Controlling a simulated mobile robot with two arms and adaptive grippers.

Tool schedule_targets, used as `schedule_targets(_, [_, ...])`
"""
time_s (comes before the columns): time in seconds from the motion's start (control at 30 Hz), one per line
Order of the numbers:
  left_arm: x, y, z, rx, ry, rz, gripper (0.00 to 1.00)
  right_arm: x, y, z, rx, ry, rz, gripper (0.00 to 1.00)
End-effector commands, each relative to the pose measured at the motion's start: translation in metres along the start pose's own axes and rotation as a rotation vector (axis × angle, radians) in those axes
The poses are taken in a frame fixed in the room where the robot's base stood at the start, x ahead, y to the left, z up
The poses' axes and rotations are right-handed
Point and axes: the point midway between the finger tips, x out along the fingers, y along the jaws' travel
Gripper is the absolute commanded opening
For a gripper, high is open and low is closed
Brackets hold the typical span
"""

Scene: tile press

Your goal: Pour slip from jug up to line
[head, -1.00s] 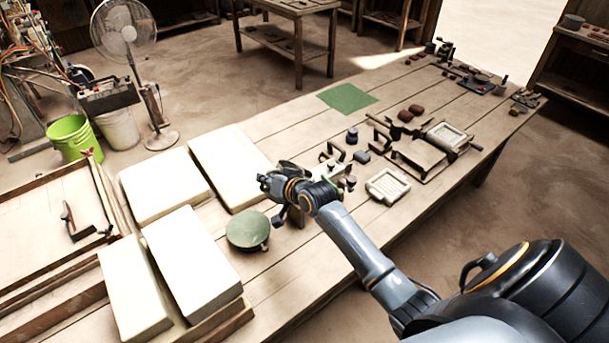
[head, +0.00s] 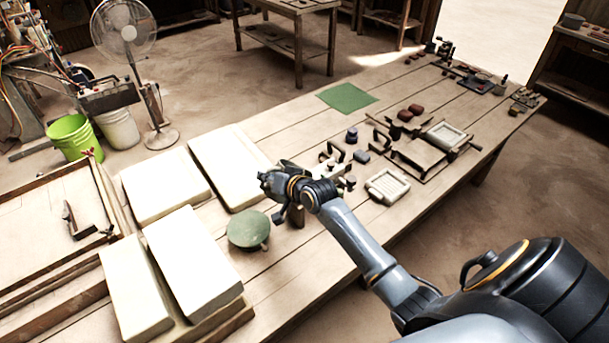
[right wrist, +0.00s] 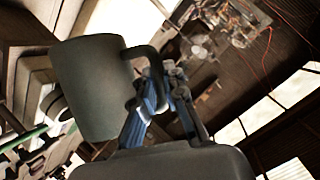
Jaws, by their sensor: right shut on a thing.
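My right gripper (head: 268,182) reaches over the middle of the long table. In the right wrist view, its blue-grey fingers (right wrist: 152,100) are shut on the handle of a dark grey-green jug (right wrist: 92,85). The jug hangs to the left of the fingers there. Its inside and any slip in it do not show, and I cannot tell how far it is tilted. No fill line can be made out. My left gripper is not in view.
Large white slabs (head: 190,262) lie to the left. A small pale tray (head: 388,186), clamps and a framed press (head: 418,152) are to the right. Bare planks show around a green mat (head: 347,97).

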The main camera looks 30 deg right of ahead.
Motion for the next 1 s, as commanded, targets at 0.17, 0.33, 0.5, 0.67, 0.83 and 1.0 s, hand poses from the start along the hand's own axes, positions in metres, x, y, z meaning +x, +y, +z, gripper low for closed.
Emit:
schedule_targets(0.17, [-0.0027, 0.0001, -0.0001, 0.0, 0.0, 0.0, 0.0, -0.0016, -0.0024, -0.0055, 0.009, 0.004, -0.008, 0.0])
schedule_targets(0.33, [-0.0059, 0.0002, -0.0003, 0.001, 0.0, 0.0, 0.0, -0.0033, -0.0031, -0.0088, 0.032, -0.001, -0.018, 0.0])
schedule_targets(0.5, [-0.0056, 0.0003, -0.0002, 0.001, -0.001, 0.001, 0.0, -0.0032, -0.0029, -0.0087, 0.039, -0.003, -0.02, 0.0])
schedule_targets(0.67, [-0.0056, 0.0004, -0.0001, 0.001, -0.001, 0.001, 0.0, -0.0032, -0.003, -0.0086, 0.039, -0.002, -0.021, 0.0])
schedule_targets(0.83, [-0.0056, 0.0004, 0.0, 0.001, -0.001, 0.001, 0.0, -0.0032, -0.0031, -0.0085, 0.039, -0.003, -0.021, 0.0])
schedule_targets(1.0, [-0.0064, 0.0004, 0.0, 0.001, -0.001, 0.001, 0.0, -0.0036, -0.0034, -0.0094, 0.043, -0.003, -0.022, 0.0])
